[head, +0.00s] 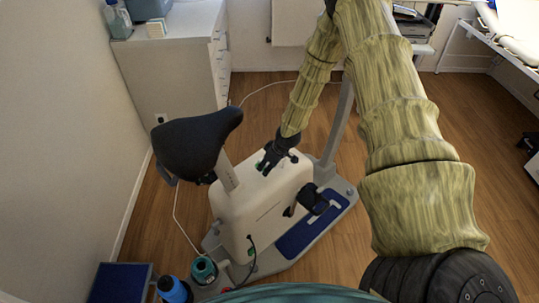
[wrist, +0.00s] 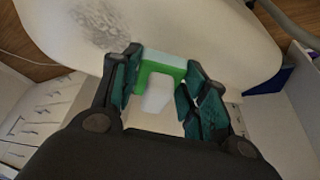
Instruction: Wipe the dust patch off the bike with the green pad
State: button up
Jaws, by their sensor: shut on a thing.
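The exercise bike (head: 255,212) has a white body and a black seat, and its body fills the top of the wrist view (wrist: 215,30). My gripper (head: 267,163) is over the top of the bike's body. In the wrist view my gripper (wrist: 164,62) has its teal fingers shut on the green pad (wrist: 172,70), which has a pale block below its green part. The grey, speckled dust patch (wrist: 101,25) lies on the white body, left of the pad and apart from it. I cannot make out the patch in the head view. Whether the pad touches the body is unclear.
A white drawer cabinet (head: 168,75) stands behind the seat. A blue bottle (head: 174,290) and a teal-topped container (head: 204,270) are near the bike's base at the front. A blue box (head: 120,283) stands at the lower left.

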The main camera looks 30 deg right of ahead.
jog(key=shift+r+p, duration=1.55)
jog(key=shift+r, duration=1.1)
jog(key=shift+s+p, duration=0.2)
jog(key=shift+p, duration=0.9)
